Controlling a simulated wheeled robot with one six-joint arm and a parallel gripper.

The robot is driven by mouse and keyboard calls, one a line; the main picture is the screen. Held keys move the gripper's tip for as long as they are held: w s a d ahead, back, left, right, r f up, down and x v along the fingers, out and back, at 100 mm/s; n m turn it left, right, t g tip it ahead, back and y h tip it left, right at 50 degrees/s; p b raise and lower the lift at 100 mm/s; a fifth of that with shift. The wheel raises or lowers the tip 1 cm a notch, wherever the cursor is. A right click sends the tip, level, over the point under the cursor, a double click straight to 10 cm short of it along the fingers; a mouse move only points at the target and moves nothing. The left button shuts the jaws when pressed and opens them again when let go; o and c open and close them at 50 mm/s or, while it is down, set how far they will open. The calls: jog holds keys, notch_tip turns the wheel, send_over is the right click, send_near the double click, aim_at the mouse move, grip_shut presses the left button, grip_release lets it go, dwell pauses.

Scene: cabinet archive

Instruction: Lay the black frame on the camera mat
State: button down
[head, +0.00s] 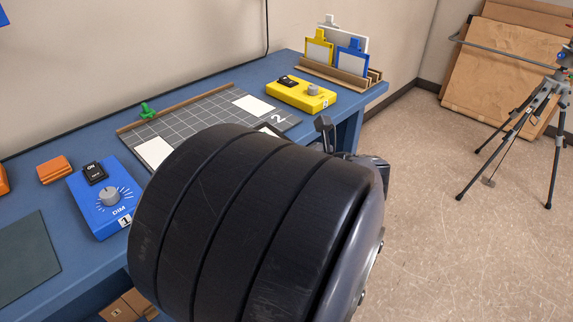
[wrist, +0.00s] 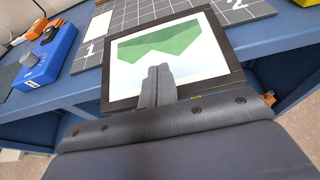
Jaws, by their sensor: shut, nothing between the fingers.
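The black frame (wrist: 243,78) holds a picture of green hills on white. In the wrist view it covers part of the near edge of the grey gridded camera mat (wrist: 138,15), between the numbers 1 and 2, and its near side overlaps the blue table edge. I cannot tell whether it lies flat or is fully supported. In the head view only a dark corner of it (head: 268,129) shows past my arm, beside the mat (head: 198,113). My gripper (wrist: 158,72) is shut and empty, its fingertips over the near part of the frame; my arm hides it in the head view.
White cards (head: 254,104) and a green clip (head: 147,110) are at the mat. A blue dimmer box (head: 103,205) stands left, a yellow one (head: 288,94) right. A rack of frames (head: 338,78) is at the far end. Open floor and a tripod (head: 515,125) are right.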

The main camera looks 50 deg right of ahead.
jog(key=s, duration=0.6)
jog(key=shift+a, duration=0.2)
jog(key=shift+w, duration=0.15)
jog(key=w, duration=1.1)
jog(key=shift+w+d, duration=0.2)
jog(key=shift+d, duration=0.1)
jog(key=shift+d+r, duration=0.1)
jog(key=shift+r, duration=0.1)
jog(key=shift+w+f, duration=0.1)
jog(key=shift+w, duration=0.2)
jog(key=shift+s, duration=0.1)
